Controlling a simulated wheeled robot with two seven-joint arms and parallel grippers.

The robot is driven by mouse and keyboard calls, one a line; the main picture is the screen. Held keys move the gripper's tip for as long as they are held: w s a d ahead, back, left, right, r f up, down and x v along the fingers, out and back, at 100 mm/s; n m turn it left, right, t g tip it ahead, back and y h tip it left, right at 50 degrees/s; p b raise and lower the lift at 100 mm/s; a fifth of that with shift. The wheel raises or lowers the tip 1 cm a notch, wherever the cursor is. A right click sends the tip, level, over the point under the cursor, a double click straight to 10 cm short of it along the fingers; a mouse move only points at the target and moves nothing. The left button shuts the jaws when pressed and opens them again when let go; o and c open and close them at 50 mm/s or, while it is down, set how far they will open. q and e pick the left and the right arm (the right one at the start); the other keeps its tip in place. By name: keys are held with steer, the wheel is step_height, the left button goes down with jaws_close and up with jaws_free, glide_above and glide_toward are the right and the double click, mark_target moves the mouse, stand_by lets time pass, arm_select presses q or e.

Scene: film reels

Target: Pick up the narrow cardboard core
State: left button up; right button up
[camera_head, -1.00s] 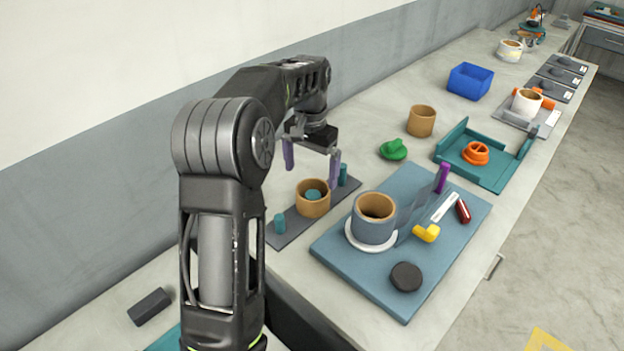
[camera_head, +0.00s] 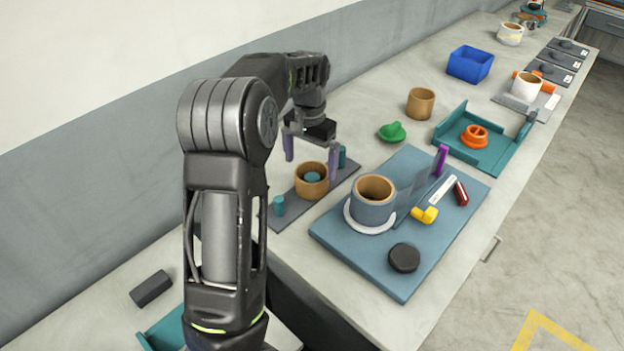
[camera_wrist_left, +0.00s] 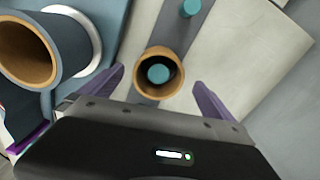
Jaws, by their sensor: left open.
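A short tan cardboard core (camera_head: 311,187) stands upright around a teal peg on a dark grey plate (camera_head: 292,212). In the left wrist view the core (camera_wrist_left: 160,92) shows its open top with the teal peg inside. My left gripper (camera_head: 312,166) has purple fingers and is open just above this core. In the left wrist view its fingers (camera_wrist_left: 160,80) are on either side of the core with clear gaps. A second bare tan core (camera_head: 420,104) stands farther back on the bench. My right gripper is not in view.
A grey-wrapped roll (camera_head: 372,206) stands on a white ring on the blue mat (camera_head: 335,232), close right of the plate. Other teal pegs (camera_head: 279,206) rise from the plate. A green object (camera_head: 392,132) and teal tray (camera_head: 487,158) lie beyond. The wall is behind.

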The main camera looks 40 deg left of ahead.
mark_target(311, 178)
arm_select(q)
steer(key=shift+w+f+p, duration=0.1)
steer(key=shift+f+p, duration=0.5)
steer(key=shift+f, duration=1.8)
steer(key=shift+c, duration=0.2)
steer(key=c, duration=1.3)
steer(key=shift+r, duration=0.1)
step_height(311, 178, up, 10)
steer(key=b, duration=0.1)
